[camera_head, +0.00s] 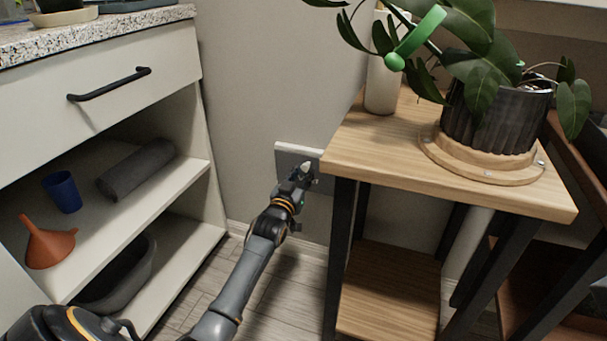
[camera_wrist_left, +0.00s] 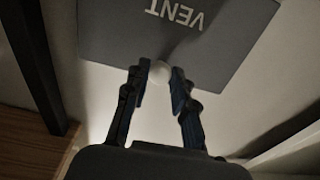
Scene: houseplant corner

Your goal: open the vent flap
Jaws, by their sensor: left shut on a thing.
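The vent flap (camera_head: 287,162) is a grey panel in a pale frame, low on the wall between the cabinet and the wooden plant stand. In the left wrist view the flap (camera_wrist_left: 225,48) fills the top and carries the word VENT, upside down. The gripper hides part of the flap in the head view. My right gripper is not in view.
The plant stand (camera_head: 400,165) is close to the right of my left gripper, with a potted plant (camera_head: 490,120) and a white vase (camera_head: 381,80) on top. On the left, an open cabinet (camera_head: 190,185) holds a blue cup (camera_head: 63,191), an orange funnel (camera_head: 48,245) and a dark roll (camera_head: 137,169).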

